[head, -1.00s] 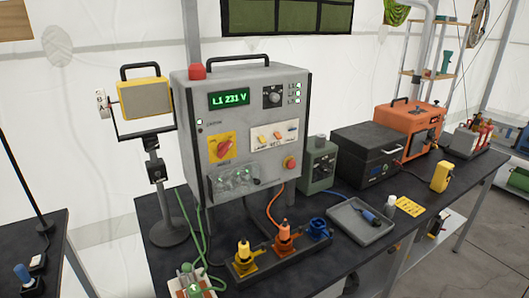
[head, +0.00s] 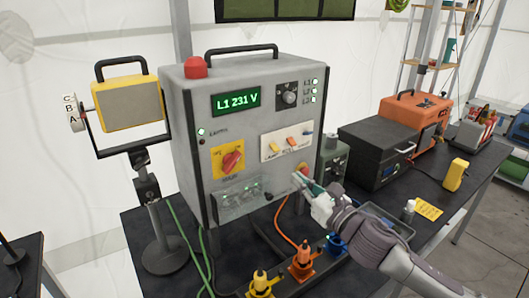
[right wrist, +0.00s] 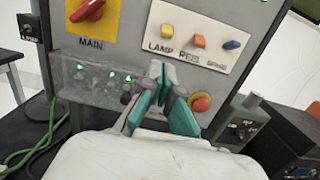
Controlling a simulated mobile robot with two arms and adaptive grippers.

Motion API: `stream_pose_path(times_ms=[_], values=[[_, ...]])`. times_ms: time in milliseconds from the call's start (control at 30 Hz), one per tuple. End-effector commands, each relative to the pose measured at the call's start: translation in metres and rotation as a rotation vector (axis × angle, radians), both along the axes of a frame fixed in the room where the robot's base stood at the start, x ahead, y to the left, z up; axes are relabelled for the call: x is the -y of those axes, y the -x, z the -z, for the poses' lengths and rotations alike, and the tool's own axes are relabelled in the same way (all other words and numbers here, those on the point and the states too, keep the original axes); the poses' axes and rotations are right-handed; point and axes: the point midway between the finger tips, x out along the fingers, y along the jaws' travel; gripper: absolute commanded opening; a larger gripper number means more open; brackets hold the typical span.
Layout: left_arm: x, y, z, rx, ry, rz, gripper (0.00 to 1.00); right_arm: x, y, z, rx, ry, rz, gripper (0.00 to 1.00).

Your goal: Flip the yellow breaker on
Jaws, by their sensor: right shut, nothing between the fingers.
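The yellow breaker (head: 273,147) is the left one of three small switches on a pale plate on the grey panel's front. It also shows above the label LAMP in the right wrist view (right wrist: 167,31). I cannot tell which way its lever is set. My right gripper (head: 297,178) is shut and empty, in front of the panel, below the switch plate and near the red push button. In the right wrist view my gripper's fingertips (right wrist: 160,71) are together, below the yellow breaker and apart from it. My left gripper is not in view.
Beside the yellow breaker are an orange breaker (right wrist: 199,41) and a blue breaker (right wrist: 231,44). A red MAIN knob (head: 232,160) sits left, above a clear cover (head: 238,198). A red button (right wrist: 201,103) is right of my fingers. Cables and colored plugs lie below.

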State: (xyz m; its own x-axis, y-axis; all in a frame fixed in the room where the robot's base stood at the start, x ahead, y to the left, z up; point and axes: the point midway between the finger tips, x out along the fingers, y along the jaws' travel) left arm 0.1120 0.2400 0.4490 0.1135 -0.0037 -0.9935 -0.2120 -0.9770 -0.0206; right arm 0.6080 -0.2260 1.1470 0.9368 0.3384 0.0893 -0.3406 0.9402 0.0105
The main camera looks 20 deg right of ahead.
Motion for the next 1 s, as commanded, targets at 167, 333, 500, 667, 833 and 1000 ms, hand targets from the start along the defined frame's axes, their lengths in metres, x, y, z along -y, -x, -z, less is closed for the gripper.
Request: stream_pose_path(times_ms=[167,333,500,667,833,1000], values=[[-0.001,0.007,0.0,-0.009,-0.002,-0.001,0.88,0.0,0.0,-0.001,0.006,0.015,-0.002,0.0],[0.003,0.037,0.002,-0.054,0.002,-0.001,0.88,0.0,-0.001,-0.001,0.005,0.011,-0.001,0.0],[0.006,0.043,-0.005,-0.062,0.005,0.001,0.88,-0.004,-0.013,-0.004,0.005,0.007,0.0,0.0],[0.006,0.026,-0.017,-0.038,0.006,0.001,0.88,-0.014,-0.04,-0.009,0.005,0.005,0.001,0.0],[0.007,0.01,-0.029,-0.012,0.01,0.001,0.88,-0.024,-0.068,-0.011,0.005,0.006,0.001,0.0],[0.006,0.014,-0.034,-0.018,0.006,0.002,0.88,-0.031,-0.087,-0.01,0.004,0.008,0.0,0.0]])
